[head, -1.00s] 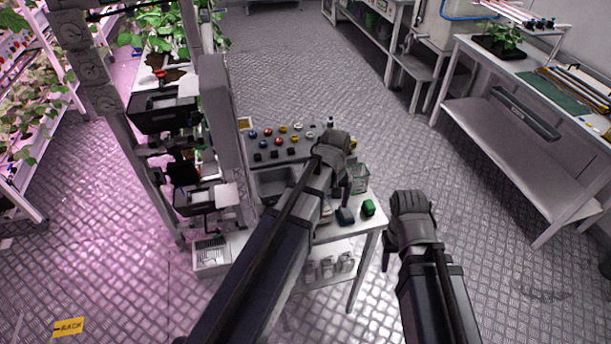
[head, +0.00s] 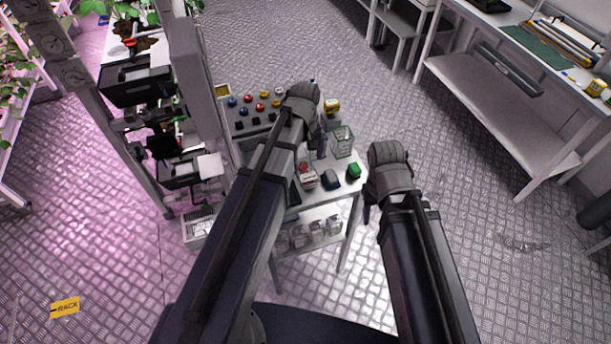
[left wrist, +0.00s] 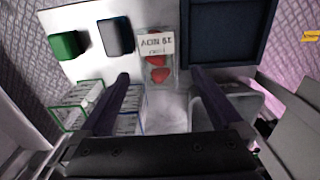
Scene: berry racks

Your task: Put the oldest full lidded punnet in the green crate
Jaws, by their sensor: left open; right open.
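A clear punnet with red berries and a white label (left wrist: 157,45) lies on the table in the left wrist view; it also shows in the head view (head: 307,179). The label's text is too small to read surely. A green-rimmed crate (head: 343,142) stands at the table's right side; a green-edged container (left wrist: 75,106) shows at lower left in the left wrist view. My left gripper (left wrist: 158,82) is open above the table, with clear plastic (left wrist: 166,112) beyond and below its fingers. My right gripper (head: 368,205) is open and empty, right of the table.
A dark blue block (left wrist: 115,36) and a green block (left wrist: 66,45) lie beside the labelled punnet. A dark tray (left wrist: 230,36) is on its other side. Clear jars (head: 300,235) stand on the lower shelf.

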